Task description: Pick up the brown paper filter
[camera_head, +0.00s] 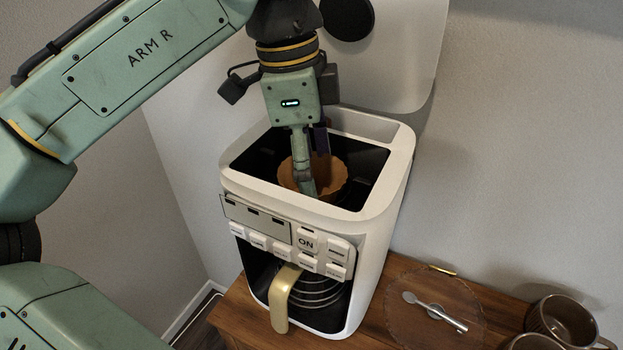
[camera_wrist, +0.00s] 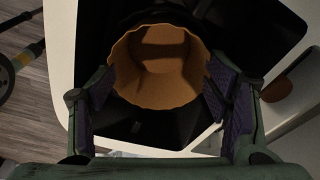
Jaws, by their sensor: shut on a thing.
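The brown paper filter (camera_head: 328,172) is a round, wavy-edged cup inside the open top of the white coffee maker (camera_head: 384,189). In the wrist view, the filter (camera_wrist: 158,92) stands open side up between the two purple-padded fingers. My gripper (camera_head: 308,180) reaches down into the opening from above, and its near finger covers part of the filter. In the wrist view, my gripper (camera_wrist: 160,100) is shut on the filter, with a finger at its left and right sides. The filter's underside is hidden.
The coffee maker's lid (camera_head: 395,50) is raised behind the opening. A pot with a tan handle (camera_head: 283,300) sits in the lower bay. A glass plate (camera_head: 410,335) with a spoon (camera_head: 434,311) and a brown cup (camera_head: 562,322) stand to the right on the wooden top. The opening's walls surround my fingers.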

